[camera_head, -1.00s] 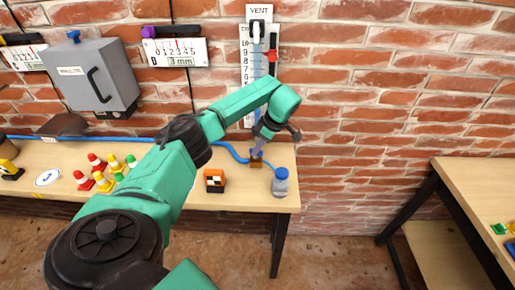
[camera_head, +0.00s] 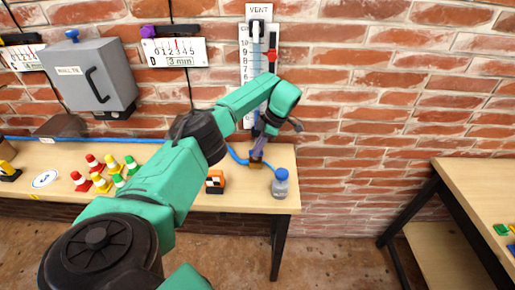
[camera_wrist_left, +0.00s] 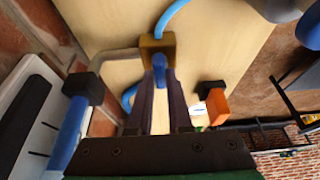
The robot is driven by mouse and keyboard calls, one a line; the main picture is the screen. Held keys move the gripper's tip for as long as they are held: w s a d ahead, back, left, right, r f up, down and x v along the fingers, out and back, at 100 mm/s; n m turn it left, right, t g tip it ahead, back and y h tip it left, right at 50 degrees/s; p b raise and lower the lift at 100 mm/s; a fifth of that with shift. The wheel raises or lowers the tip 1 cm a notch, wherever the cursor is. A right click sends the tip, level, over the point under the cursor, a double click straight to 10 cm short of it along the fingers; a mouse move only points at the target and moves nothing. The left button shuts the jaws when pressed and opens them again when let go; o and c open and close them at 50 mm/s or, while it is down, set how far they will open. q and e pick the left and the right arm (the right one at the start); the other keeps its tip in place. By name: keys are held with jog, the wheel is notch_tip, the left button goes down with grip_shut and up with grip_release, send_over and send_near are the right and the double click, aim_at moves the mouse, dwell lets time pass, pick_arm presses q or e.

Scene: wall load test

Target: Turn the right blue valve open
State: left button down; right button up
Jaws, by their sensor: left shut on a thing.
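The right blue valve shows as a brass body (camera_head: 256,164) at the back of the workbench, with the blue hose (camera_head: 236,156) running to it. In the left wrist view the brass body (camera_wrist_left: 156,46) has a blue handle (camera_wrist_left: 160,72) at the tips of my fingers. My left gripper (camera_head: 259,152) reaches down to the valve from above. In the left wrist view my left gripper (camera_wrist_left: 161,88) is shut on the blue handle, with one dark finger on each side. The fingers partly hide the handle. My right gripper is not in view.
Several small cones (camera_head: 104,174) stand farther left. A VENT gauge (camera_head: 258,60) hangs on the brick wall behind. A second table (camera_head: 475,185) is at right, beyond a gap.

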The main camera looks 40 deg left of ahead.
pick_arm(q)
jog(key=shift+w+r, duration=0.1)
jog(key=c, duration=0.8)
grip_release()
jog(key=shift+c, duration=0.2)
jog(key=p+v, duration=0.1)
jog(key=v, duration=1.3)
jog(key=shift+r, duration=0.3)
jog(key=shift+f, duration=0.1)
